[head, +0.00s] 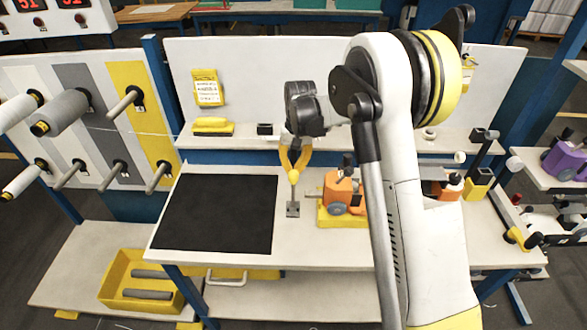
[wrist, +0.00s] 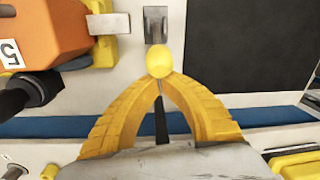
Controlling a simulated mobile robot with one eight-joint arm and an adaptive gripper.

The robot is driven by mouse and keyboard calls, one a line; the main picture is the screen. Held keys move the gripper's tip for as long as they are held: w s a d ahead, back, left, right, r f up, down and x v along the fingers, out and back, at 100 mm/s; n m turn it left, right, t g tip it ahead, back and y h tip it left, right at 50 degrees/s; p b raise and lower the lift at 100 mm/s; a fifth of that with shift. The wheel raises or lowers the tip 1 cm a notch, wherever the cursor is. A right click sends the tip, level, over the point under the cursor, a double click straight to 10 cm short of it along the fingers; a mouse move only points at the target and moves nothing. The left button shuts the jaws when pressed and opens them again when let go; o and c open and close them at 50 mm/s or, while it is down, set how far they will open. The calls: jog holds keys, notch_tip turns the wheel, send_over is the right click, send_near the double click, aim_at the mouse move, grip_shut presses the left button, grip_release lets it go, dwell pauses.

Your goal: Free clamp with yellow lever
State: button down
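The clamp is a small grey metal bracket (head: 293,209) at the worktable's front middle, just right of a black mat. Its lever ends in a round yellow knob (head: 293,176). In the wrist view the yellow knob (wrist: 159,61) sits right at my fingertips, below the grey bracket (wrist: 155,24). My gripper (head: 293,168) has two curved yellow fingers that come down from above and converge on the knob. Their tips are drawn together and appear shut on it. The exact contact is partly hidden behind the knob.
An orange device on a yellow base (head: 338,196) stands close to the right of the clamp. The black mat (head: 218,214) is bare. A rear shelf carries a yellow block (head: 212,126). A spool rack (head: 90,120) stands left, and a yellow bin (head: 112,283) sits below.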

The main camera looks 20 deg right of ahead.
aim_at(292, 178)
jog(key=shift+s, duration=0.1)
jog(key=shift+s+a+r+t, duration=0.25)
jog(key=shift+s+r+t, duration=0.25)
jog(key=shift+s+t, duration=0.25)
jog(key=s+t, duration=0.1)
jog(key=s+t+h, duration=0.1)
jog(key=s+a+r+t+b, duration=0.1)
jog(key=shift+s+a+t+h, duration=0.1)
jog(key=shift+t+h, duration=0.15)
jog(key=shift+h, duration=0.05)
jog(key=shift+s+a+r+t+h+b, duration=0.1)
jog(key=shift+s+a+t+h+b, duration=0.1)
jog(key=shift+s+t+b, duration=0.4)
jog(key=shift+s+a+t+h+b, duration=0.1)
jog(key=shift+s+a+t+b, duration=0.2)
jog(key=shift+s, duration=0.55)
jog(key=shift+s+a+r+t+h+b, duration=0.1)
jog(key=shift+s+a+t+b, duration=0.05)
jog(key=shift+s+t+b, duration=0.45)
jog(key=shift+s, duration=0.15)
